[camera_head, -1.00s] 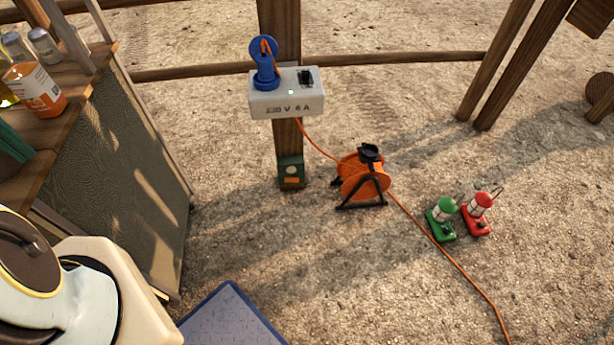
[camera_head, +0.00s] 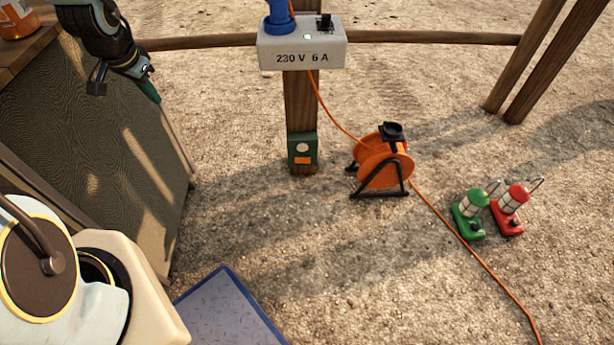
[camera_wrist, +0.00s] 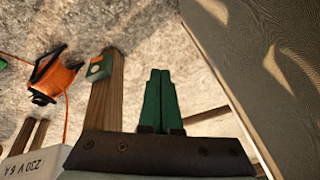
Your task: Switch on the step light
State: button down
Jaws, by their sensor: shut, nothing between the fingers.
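A small green box (camera_head: 302,151) with a pale round disc and an orange patch is fixed low on the wooden post (camera_head: 300,104); I cannot tell whether any light on it is lit. It also shows in the wrist view (camera_wrist: 100,67), left of my fingers. My gripper (camera_head: 152,92) is at the upper left in the head view, left of the post and apart from it, in front of the dark side panel. Its two green fingers (camera_wrist: 160,75) are together in the wrist view, with nothing between them.
A white power box (camera_head: 302,50) marked "230 V 6 A" with a blue plug is on the post above. An orange cable reel (camera_head: 382,165), a green lantern (camera_head: 470,214) and a red lantern (camera_head: 510,209) stand on the ground to the right. A blue mat (camera_head: 228,310) lies in front.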

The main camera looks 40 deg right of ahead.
aim_at(303, 160)
jog(key=s+d+f+m+g+h+b, duration=0.15)
jog(key=d+f+m+b, duration=0.3)
jog(key=d+f, duration=0.6)
jog(key=s+d+f+m+t+h+b, duration=0.1)
jog(key=s+d+f+m+h+b, duration=0.15)
jog(key=d+f+b, duration=0.8)
jog(key=s+d+f+m+g+b, duration=0.1)
jog(key=s+d+f+m, duration=0.2)
jog(key=f, duration=0.6)
jog(key=s+d+f+m+g+h+b, duration=0.1)
jog(key=s+d+f+m, duration=0.2)
jog(key=s+d+f, duration=0.2)
notch_tip(303, 160, down, 4)
jog(key=shift+s+d+r, duration=0.15)
jog(key=shift+s+d, duration=0.2)
jog(key=w+d+f+b, duration=0.3)
jog(key=d+f+b, duration=0.2)
jog(key=d+f, duration=0.3)
jog(key=shift+d+b, duration=0.4)
jog(key=shift+d, duration=0.05)
